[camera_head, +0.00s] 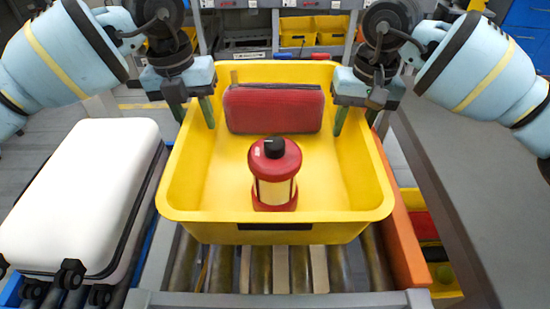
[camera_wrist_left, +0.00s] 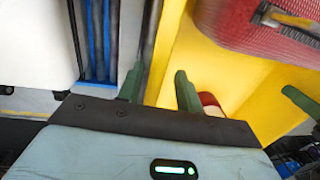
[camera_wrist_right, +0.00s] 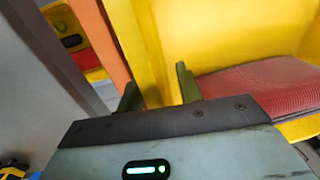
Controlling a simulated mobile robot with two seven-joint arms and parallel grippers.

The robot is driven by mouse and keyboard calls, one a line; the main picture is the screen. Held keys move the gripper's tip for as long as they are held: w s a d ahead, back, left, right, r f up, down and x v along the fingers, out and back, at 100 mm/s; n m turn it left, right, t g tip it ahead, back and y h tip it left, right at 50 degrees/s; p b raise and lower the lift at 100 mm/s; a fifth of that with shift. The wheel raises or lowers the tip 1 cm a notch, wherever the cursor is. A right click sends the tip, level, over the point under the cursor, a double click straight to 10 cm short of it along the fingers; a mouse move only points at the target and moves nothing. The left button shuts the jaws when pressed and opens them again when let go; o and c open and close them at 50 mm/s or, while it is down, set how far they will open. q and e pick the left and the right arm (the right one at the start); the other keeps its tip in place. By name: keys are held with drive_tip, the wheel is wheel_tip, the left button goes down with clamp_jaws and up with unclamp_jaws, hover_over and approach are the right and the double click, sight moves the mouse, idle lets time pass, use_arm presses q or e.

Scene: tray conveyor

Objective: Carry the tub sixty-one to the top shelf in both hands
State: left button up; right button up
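The yellow tub (camera_head: 350,233) sits on the roller conveyor; no number is legible on the dark strip on its front. A red case (camera_head: 273,108) and a red lantern with a black top (camera_head: 274,185) stand inside it. My left gripper (camera_head: 195,110) is open at the tub's left wall, one finger outside and one inside; the wall (camera_wrist_left: 160,70) shows between the fingers in the left wrist view. My right gripper (camera_head: 356,117) is open at the right wall in the same way, and the wall (camera_wrist_right: 152,60) shows between its fingers in the right wrist view.
A white suitcase (camera_head: 80,190) lies left of the tub. An orange rail (camera_head: 402,240) runs along the tub's right side, with a grey counter (camera_head: 450,160) beyond. A rack with yellow bins (camera_head: 298,32) stands at the back. Rollers (camera_head: 260,270) are bare in front.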

use_arm(q)
drive_tip(key=r, duration=0.9)
drive_tip(key=shift+s+a+r, duration=0.1)
drive_tip(key=shift+a+r, duration=0.3)
use_arm(e)
drive_tip(key=r, duration=0.4)
drive_tip(key=d+r, duration=0.1)
drive_tip(key=r, duration=0.7)
drive_tip(key=shift+d, duration=0.15)
